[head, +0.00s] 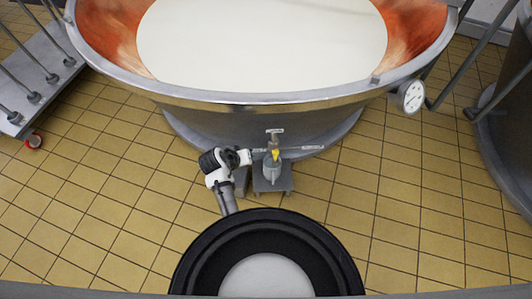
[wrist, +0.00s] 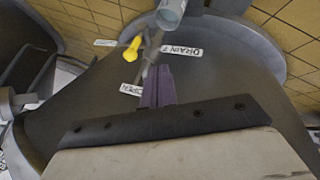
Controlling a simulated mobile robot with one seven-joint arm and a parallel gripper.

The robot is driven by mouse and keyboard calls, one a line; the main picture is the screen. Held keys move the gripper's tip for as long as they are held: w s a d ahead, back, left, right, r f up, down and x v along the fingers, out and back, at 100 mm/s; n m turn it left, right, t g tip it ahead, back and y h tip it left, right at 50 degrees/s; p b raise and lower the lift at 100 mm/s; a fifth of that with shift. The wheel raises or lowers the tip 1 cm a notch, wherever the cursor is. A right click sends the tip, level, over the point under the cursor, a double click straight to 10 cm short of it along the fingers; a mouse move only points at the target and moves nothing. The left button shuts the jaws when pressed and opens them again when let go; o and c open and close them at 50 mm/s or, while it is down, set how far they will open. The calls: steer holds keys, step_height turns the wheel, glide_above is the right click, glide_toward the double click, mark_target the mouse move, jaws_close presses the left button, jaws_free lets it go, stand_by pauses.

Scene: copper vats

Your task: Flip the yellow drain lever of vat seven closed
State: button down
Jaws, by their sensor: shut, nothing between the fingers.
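The yellow drain lever (head: 275,153) is small at the foot of the large vat (head: 250,97) in the head view. In the wrist view the yellow lever (wrist: 132,48) sticks out to the left of the grey drain pipe, beside a "DRAIN 7" label (wrist: 181,51). My gripper's purple fingers (wrist: 158,85) are together and empty. Their tips appear below and right of the lever, apart from it in the picture. Whether they touch the pipe I cannot tell. In the head view my arm's end (head: 241,157) is just left of the lever.
A label apparently reading "OPEN" (wrist: 131,89) is beside my fingers. A grey bucket (head: 271,172) stands on a low stand (head: 272,188) below the drain. A gauge (head: 413,95) hangs at the vat's right rim. A wheeled rack (head: 33,97) is at left.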

steer(key=shift+d+f, duration=0.2)
steer(key=w+d+f+p, duration=0.1)
steer(key=w+d+f, duration=0.4)
steer(key=d+f, duration=0.2)
steer(key=shift+w+d+f, duration=0.15)
steer(key=shift+w+f, duration=0.25)
steer(key=shift+r, duration=0.1)
stand_by(0.4)
steer(key=shift+d+p, duration=0.2)
steer(key=shift+p, duration=0.35)
